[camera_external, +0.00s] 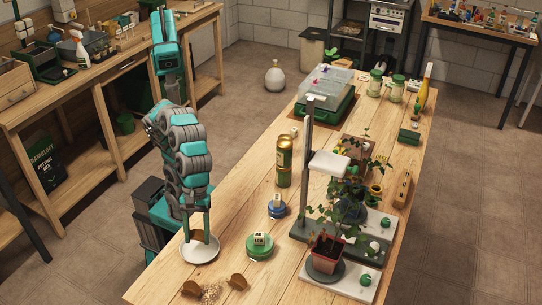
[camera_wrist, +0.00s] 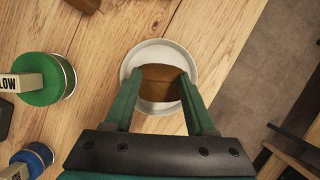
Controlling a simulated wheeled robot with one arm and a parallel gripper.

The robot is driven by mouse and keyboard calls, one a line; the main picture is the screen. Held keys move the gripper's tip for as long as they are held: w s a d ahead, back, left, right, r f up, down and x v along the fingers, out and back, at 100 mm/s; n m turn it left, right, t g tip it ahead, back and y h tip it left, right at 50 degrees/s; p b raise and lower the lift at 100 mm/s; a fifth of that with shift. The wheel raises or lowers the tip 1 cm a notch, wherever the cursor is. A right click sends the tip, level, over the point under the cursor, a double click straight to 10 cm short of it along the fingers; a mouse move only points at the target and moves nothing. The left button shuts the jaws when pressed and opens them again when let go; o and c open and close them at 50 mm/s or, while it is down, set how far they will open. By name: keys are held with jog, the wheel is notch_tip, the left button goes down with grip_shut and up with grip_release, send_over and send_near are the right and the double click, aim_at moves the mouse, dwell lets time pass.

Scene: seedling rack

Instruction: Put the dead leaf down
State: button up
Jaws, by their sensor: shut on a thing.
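My gripper (camera_wrist: 159,90) is shut on a brown dead leaf (camera_wrist: 158,82), its two green fingers on either side of it. The leaf is over the inside of a round white dish (camera_wrist: 137,56) in the wrist view. I cannot tell whether the leaf touches the dish floor. In the external view the dish (camera_external: 201,257) stands at the table's left edge, with the fingers reaching down into it.
A green round tin (camera_external: 260,248) and a blue one (camera_external: 277,209) stand right of the dish. A gold can (camera_external: 284,160) stands behind. Potted seedlings (camera_external: 325,254) on a rack fill the table's right side. Bare wood (camera_external: 235,220) lies between the dish and the tins.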

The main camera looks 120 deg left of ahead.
aim_at(198, 242)
jog(key=shift+f, duration=1.6)
jog(key=shift+f, duration=0.1)
jog(key=o, duration=1.3)
jog(key=shift+v, duration=6.05)
jog(key=shift+s+a, duration=0.1)
